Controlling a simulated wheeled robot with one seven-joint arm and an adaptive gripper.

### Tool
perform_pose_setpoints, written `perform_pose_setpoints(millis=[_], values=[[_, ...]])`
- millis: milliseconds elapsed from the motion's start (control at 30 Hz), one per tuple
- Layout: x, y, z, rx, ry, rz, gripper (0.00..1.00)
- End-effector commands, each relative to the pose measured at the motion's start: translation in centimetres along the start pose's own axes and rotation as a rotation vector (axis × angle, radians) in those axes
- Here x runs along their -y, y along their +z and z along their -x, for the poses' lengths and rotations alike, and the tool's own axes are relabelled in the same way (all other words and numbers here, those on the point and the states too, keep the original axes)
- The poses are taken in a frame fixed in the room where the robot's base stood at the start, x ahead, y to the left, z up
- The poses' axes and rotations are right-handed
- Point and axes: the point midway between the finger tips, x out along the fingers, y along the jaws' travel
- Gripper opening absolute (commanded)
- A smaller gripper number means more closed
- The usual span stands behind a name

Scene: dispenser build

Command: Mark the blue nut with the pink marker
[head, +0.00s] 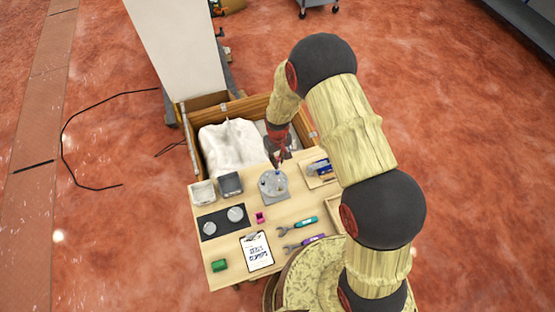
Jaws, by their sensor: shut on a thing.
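My gripper (278,157) is at the back of the wooden table, just above a grey round fixture (273,183). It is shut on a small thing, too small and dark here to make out. The fixture carries several small parts, some bluish. I cannot tell whether one of them is the blue nut. A small magenta block (260,217) stands on the table in front of the fixture. I cannot tell whether it is the pink marker or a holder for it.
Two small bins (230,184) and a black plate with two grey discs (222,222) are on the left. A clipboard (257,251), a green cylinder (219,265) and teal (305,222) and purple (312,240) handled wrenches lie in front. A blue part (319,168) sits at right.

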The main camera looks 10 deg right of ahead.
Motion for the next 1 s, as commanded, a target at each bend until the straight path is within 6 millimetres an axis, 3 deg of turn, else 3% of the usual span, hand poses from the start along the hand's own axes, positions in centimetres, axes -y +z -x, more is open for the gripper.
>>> perform_pose_setpoints(millis=[1000], values=[[0.01, 0.01, -0.96, 0.000, 0.000, 0.000, 0.00]])
